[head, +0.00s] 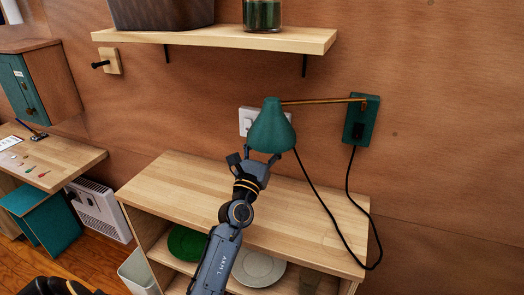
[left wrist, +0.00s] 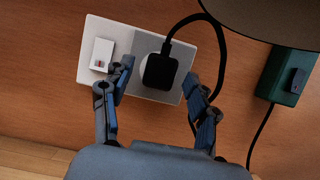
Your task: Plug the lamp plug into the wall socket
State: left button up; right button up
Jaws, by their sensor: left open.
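The black lamp plug (left wrist: 160,72) sits in front of the round white socket on the wall plate (left wrist: 92,82); I cannot tell if it is fully seated. Its cord leaves the top and loops to the right. My left gripper (left wrist: 156,78) is open, its fingers apart on either side of the plug. In the head view, my left gripper (head: 254,160) is just below the green lamp shade (head: 270,128), which hides the plug. The wall plate (head: 245,118) shows partly behind the shade. My right gripper is not seen.
The lamp's green base (head: 361,120) is on the wall at right, with a brass arm (head: 320,101) out to the shade. The cord (head: 330,220) hangs in a loop over the wooden cabinet (head: 180,180), whose top is clear. A shelf (head: 210,37) is above.

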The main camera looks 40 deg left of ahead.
pick_arm(q)
jog(key=v, duration=1.1)
jog(key=shift+s+d, duration=0.2)
jog(key=shift+s, duration=0.1)
